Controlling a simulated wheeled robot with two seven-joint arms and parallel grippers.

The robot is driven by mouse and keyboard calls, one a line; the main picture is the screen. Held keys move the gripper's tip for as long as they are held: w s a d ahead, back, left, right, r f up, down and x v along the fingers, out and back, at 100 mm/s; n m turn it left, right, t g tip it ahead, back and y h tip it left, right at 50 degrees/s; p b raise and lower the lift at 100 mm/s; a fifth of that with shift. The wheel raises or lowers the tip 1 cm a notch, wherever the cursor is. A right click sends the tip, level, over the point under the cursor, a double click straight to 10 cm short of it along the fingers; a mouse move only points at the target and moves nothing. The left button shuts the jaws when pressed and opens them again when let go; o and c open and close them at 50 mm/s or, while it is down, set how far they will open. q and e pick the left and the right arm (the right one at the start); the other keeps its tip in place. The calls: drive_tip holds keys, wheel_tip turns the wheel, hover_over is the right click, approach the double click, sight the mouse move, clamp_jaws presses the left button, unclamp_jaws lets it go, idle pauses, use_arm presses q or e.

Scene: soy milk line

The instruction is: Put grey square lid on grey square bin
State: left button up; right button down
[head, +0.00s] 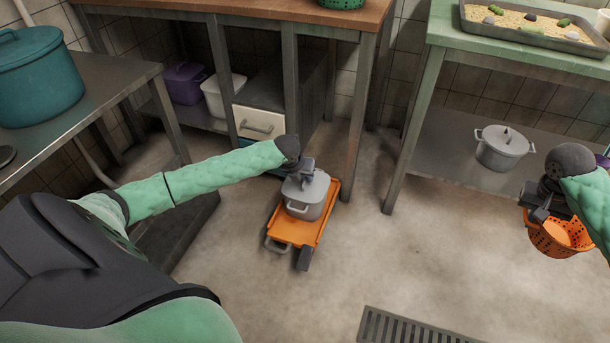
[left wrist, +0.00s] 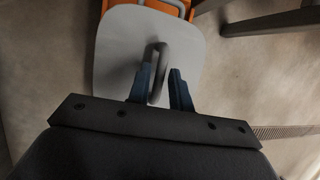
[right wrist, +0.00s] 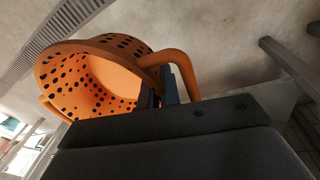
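The grey square lid (head: 293,188) appears to lie on top of the grey square bin (head: 312,211); I cannot tell if it is fully seated. The bin stands on an orange trolley (head: 287,230). My left gripper (head: 307,170) is right above the lid. In the left wrist view the lid (left wrist: 118,60) lies below, its looped handle (left wrist: 158,70) between the fingers (left wrist: 161,85), with a gap to the right finger. My right gripper (head: 541,200) is shut on the handle of an orange perforated basket (head: 553,236), also filling the right wrist view (right wrist: 95,75).
A wooden-topped table (head: 250,10) stands behind the trolley, with a purple bin (head: 184,84) and a white bin (head: 224,97) on its shelf. A green table (head: 437,30) with a grey pot (head: 503,147) below is at right. The floor between is clear around a drain grate (head: 405,328).

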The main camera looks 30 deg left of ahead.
use_arm(q)
drive_tip(key=shift+o, duration=0.9)
